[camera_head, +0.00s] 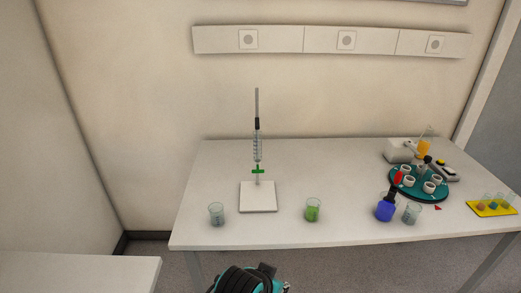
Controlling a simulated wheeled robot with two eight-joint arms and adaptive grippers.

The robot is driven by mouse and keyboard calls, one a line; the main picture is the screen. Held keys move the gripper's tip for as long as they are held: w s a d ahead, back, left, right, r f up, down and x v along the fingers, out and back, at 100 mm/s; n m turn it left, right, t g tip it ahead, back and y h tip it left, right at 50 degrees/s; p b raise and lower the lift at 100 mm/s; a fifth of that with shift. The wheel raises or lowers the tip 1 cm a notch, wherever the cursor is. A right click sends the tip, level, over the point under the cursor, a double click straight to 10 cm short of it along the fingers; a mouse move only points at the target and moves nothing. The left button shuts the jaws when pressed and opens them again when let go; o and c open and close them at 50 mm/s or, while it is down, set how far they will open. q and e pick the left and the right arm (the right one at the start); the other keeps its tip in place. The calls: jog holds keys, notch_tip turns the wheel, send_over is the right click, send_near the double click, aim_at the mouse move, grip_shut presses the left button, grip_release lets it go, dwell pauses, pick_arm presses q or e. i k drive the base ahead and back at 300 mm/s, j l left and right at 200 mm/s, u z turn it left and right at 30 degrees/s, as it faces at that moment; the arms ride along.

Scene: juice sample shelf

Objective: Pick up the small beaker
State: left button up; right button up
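Several beakers stand upright on the white table (350,165). A clear beaker (216,215) is near the front left. A beaker with green liquid (312,210) is near the front middle. Very small beakers with coloured contents (493,201) stand on a yellow tray (489,212) at the right edge. I cannot tell which beaker is the one called small. Neither gripper's fingers show in this view.
A burette stand (258,196) with a white base rises behind the left and middle beakers. A round teal rack (408,192) with several white cups and a white device (399,151) are at the right. A second white surface (75,275) is at lower left.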

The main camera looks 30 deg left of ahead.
aim_at(314, 205)
jog(key=i+l+u, duration=0.15)
jog(key=u, duration=0.25)
jog(key=i+l+u, duration=0.25)
jog(key=u, duration=0.15)
jog(key=i+l+u, duration=0.25)
jog(key=u, duration=0.2)
jog(key=i+l+u, duration=0.1)
jog(key=l+u, duration=0.7)
jog(key=i, duration=0.05)
